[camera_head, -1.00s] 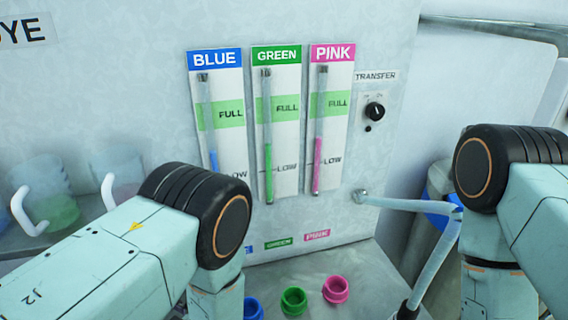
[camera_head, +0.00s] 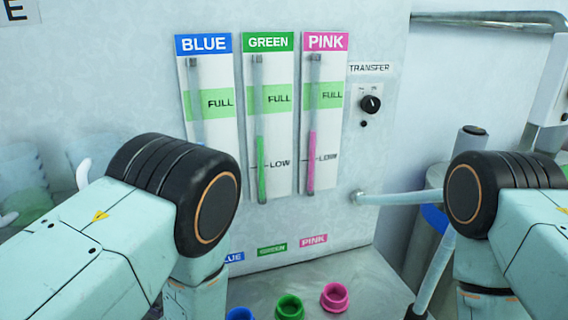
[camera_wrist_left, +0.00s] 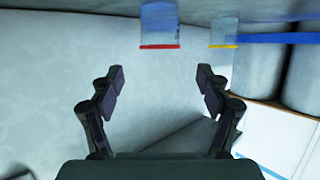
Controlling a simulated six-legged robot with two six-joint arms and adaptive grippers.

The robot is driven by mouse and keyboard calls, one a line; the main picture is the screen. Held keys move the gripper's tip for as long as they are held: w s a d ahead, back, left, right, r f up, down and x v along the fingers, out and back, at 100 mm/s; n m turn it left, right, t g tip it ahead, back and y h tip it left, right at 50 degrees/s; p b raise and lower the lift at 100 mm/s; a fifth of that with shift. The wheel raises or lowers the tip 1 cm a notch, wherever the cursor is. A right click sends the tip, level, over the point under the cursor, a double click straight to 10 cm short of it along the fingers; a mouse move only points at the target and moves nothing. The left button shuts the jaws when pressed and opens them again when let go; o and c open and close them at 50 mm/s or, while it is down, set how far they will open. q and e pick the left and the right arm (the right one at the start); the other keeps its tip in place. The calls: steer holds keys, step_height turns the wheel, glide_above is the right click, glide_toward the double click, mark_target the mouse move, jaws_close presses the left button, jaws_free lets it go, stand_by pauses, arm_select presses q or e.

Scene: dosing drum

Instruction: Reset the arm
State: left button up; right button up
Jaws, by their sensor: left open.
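My left gripper (camera_wrist_left: 157,84) shows in the left wrist view with its two dark fingers spread apart and nothing between them. In the head view my left arm comes in from the left, its black elbow joint in front of the lower part of the blue gauge (camera_head: 208,105); its gripper is hidden or out of frame there. My right arm stands at the right edge of the head view with its elbow bent, and its gripper is out of view.
The green gauge (camera_head: 268,120) and pink gauge (camera_head: 325,115) both read between LOW and FULL. A transfer knob (camera_head: 371,104) sits beside them. Blue (camera_head: 240,314), green (camera_head: 289,307) and pink (camera_head: 334,297) rings are below. Cups with red (camera_wrist_left: 160,30) and yellow (camera_wrist_left: 223,32) bands show in the wrist view.

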arm_select(q)
steer(key=shift+w+a+f+b, duration=0.2)
steer(key=shift+a+b, duration=0.1)
steer(key=shift+b, duration=0.25)
steer(key=shift+s, duration=0.15)
